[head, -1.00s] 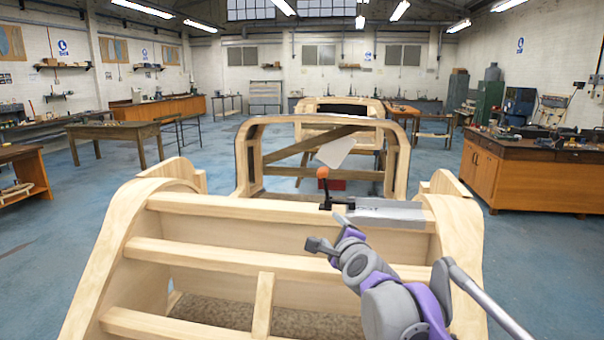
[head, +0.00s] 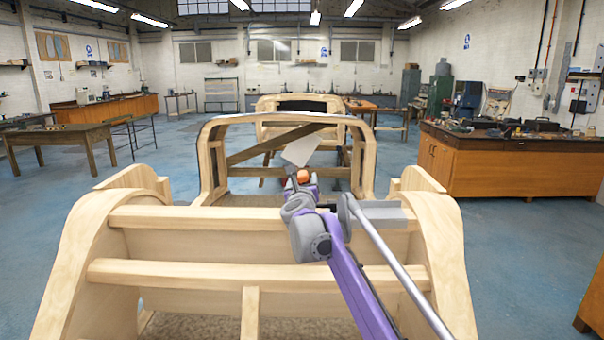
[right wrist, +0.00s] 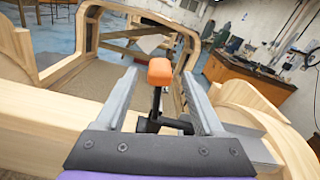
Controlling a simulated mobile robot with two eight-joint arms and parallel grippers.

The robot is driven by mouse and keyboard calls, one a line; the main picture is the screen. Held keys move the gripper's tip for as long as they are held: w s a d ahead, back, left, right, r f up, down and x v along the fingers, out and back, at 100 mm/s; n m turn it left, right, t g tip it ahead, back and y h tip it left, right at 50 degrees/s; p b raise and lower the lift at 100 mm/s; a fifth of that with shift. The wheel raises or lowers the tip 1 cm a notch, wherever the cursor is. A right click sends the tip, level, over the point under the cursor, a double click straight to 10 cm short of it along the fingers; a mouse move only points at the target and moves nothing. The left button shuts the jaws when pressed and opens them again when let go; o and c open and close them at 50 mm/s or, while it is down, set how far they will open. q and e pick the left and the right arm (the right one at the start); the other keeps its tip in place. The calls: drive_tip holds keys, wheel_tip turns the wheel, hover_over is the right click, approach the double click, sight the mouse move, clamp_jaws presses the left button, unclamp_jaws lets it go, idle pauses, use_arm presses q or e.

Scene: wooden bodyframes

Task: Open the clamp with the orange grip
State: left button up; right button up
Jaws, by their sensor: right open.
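The clamp's orange grip (head: 303,175) shows just past my right gripper in the head view. In the right wrist view the orange grip (right wrist: 160,71) stands upright on a black lever (right wrist: 155,105), between the two grey fingers and near their tips. My right gripper (right wrist: 163,78) is open, with a gap on each side of the lever. In the head view my right gripper (head: 300,183) hides most of the clamp. A grey metal plate (head: 385,214) lies on the top rail beside it. My left gripper is not in view.
The clamp sits at the top rail (head: 180,217) of a wooden bodyframe (head: 80,250). A second wooden frame (head: 205,150) stands behind it. An orange workbench (head: 500,165) is at the right.

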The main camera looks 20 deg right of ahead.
sight(302, 172)
drive_tip(key=p+x, duration=0.1)
drive_tip(key=x, duration=0.2)
drive_tip(key=shift+w+d+r, duration=0.1)
drive_tip(key=shift+w+r, duration=0.05)
drive_tip(key=shift+w, duration=0.1)
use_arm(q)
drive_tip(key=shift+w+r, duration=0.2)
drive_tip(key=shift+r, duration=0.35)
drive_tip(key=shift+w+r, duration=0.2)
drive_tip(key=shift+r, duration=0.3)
use_arm(e)
drive_tip(key=shift+w+d, duration=0.1)
drive_tip(key=shift+w, duration=0.45)
clamp_jaws()
